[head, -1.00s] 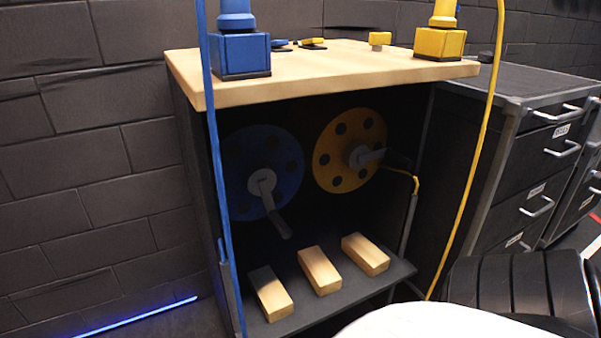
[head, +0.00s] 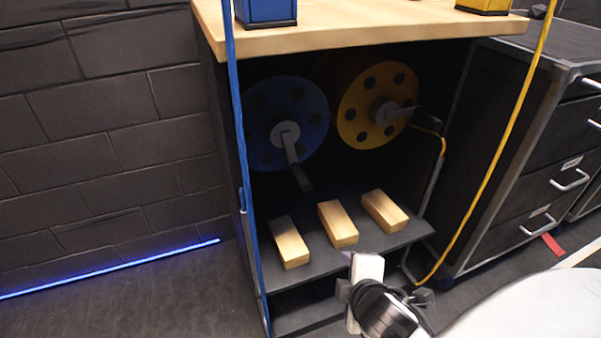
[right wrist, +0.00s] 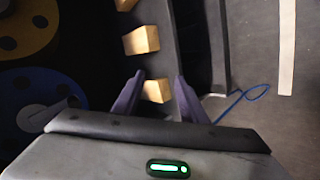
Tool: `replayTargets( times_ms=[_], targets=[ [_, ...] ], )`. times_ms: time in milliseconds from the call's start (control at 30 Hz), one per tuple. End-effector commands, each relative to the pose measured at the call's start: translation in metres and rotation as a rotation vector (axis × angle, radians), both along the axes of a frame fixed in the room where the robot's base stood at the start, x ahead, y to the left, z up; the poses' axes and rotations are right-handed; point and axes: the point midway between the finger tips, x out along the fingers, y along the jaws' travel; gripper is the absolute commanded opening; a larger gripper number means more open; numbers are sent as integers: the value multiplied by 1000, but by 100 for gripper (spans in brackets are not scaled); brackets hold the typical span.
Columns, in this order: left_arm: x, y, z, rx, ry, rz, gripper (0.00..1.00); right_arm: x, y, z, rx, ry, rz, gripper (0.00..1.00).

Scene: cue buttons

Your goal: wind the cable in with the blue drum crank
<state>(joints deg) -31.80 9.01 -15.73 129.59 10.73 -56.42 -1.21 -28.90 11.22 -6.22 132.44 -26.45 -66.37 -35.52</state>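The blue drum (head: 262,132) hangs inside the dark cabinet under the wooden top. Its grey crank (head: 290,150) slants down and right to a dark handle (head: 302,179). The blue cable (head: 240,130) runs down the cabinet's left front side. The drum also shows at the left of the right wrist view (right wrist: 72,90). My right gripper (head: 383,292) is low in front of the shelf, below and right of the crank, apart from it. In the right wrist view its two fingers (right wrist: 157,90) are spread with nothing held between them. My left gripper is not in view.
A yellow drum (head: 358,118) with its own crank sits right of the blue one. Several wooden blocks (head: 338,223) lie on the shelf (head: 366,240) below the drums. A yellow cable (head: 492,150) hangs at the right, before a dark drawer cabinet (head: 535,165).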

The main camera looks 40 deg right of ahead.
Motion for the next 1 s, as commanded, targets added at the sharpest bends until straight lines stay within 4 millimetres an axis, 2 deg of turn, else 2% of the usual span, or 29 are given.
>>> replayTargets(
  times_ms=[100, 200, 300, 433, 533, 667, 1000],
  targets=[
    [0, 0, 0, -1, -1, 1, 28, 39, -26, 30, -404, -35, 223, 39],
    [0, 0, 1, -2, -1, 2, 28, 71, -34, 60, -821, -27, 433, 39],
    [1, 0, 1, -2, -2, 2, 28, 95, -28, 83, -1216, 13, 612, 39],
    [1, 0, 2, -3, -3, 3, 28, 112, -15, 96, -1559, 68, 755, 39],
    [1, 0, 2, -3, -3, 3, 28, 118, -9, 99, -1696, 96, 809, 39],
    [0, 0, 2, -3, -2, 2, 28, 128, -7, 100, -1750, 105, 830, 39],
    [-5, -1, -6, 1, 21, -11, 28, 186, -21, 100, -1747, 103, 826, 39]
  ],
)
